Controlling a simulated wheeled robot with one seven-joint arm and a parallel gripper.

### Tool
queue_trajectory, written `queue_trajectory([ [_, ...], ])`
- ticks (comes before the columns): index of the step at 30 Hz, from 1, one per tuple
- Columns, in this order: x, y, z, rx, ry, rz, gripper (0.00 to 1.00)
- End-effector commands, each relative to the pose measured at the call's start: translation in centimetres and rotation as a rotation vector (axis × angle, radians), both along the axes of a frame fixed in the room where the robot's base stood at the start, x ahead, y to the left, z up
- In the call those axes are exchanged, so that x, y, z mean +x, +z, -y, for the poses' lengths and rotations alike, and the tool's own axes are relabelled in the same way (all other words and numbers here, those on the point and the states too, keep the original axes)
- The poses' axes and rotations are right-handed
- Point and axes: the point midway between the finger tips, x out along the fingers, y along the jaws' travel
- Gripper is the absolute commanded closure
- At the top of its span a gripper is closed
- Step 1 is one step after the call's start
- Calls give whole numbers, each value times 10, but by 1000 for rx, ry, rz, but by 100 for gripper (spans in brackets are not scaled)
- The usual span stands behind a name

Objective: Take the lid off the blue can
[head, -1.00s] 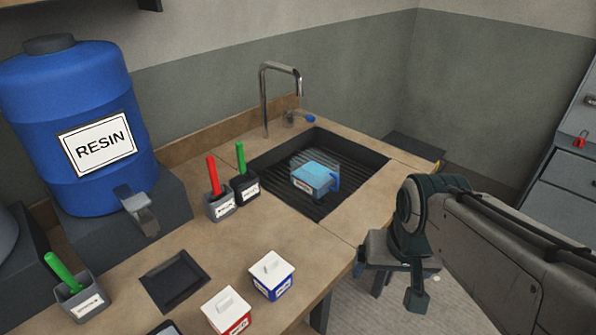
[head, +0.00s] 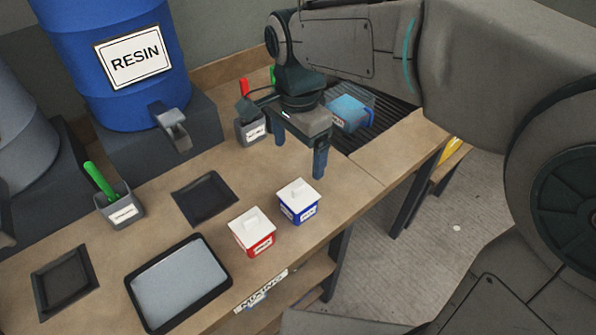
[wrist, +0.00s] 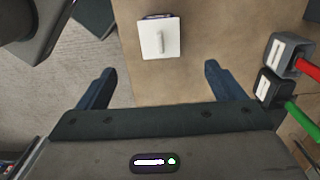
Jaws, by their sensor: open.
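The blue can (head: 300,209) stands upright on the bench near its front edge, with a white lid (head: 298,192) with a raised grip on top. In the wrist view the white lid (wrist: 160,38) is ahead of my gripper, centred between the fingers but beyond their tips, and it hides most of the can. My gripper (head: 299,160) is open and empty, pointing down above the bench, behind the can and apart from it. Both fingers show in the wrist view (wrist: 160,72).
A red can (head: 253,238) with a white lid stands close to the left of the blue can. A grey tray (head: 180,280) and a small black tray (head: 205,198) lie further left. The sink (head: 385,118) with a blue container (head: 348,113) is behind my gripper. Holders with red and green handles are nearby.

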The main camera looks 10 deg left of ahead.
Motion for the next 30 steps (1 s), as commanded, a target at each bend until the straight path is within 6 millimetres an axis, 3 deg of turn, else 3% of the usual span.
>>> queue_trajectory([
  [9,-1,-65,1,-3,1,-4,11],
  [15,-1,-96,1,-2,2,-3,11],
  [21,0,-112,0,0,1,0,11],
  [30,0,-114,1,0,1,0,11],
])
